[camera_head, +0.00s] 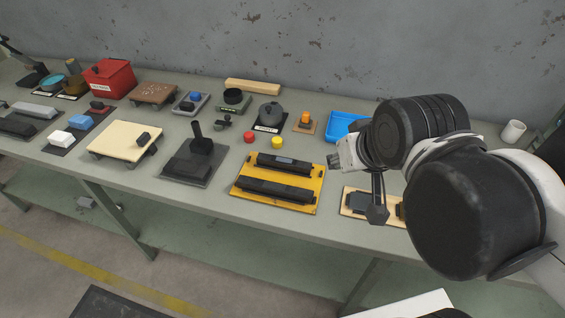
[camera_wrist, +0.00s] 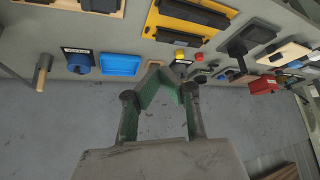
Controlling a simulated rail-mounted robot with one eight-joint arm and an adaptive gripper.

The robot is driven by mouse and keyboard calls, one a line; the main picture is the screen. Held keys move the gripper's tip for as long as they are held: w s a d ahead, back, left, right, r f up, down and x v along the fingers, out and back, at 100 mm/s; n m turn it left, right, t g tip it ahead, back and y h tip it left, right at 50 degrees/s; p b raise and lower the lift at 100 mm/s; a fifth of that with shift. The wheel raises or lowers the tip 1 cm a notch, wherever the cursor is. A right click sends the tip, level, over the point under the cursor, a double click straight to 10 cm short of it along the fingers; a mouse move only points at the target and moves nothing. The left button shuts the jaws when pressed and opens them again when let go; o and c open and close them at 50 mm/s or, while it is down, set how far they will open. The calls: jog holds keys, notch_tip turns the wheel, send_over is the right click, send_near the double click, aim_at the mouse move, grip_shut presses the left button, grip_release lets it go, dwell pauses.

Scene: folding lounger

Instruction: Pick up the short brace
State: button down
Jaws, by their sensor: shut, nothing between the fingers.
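My gripper (camera_head: 338,160) is above the bench's right half, to the right of the yellow tray and pointing left. In the wrist view its green-padded fingers (camera_wrist: 163,82) are shut with nothing between them. The yellow tray (camera_head: 238,192) lies near the bench's front edge. It holds two dark bars, a back one (camera_head: 284,163) and a front one (camera_head: 275,190), side by side and apart from my gripper. No part is plainly marked as the short brace; I cannot tell whether either bar is it. The tray also shows in the wrist view (camera_wrist: 153,22).
A blue tray (camera_head: 341,127) is behind my gripper. Red (camera_head: 249,137) and yellow (camera_head: 277,143) round pieces stand behind the yellow tray. A dark upright handle on a plate (camera_head: 197,145) is left of it. A red box (camera_head: 108,78) stands far left. The wall bounds the back.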

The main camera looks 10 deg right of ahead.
dwell(0.4)
jog(key=c, duration=1.4)
grip_release()
jog(key=shift+o, duration=0.2)
jog(key=shift+w+r, duration=0.1)
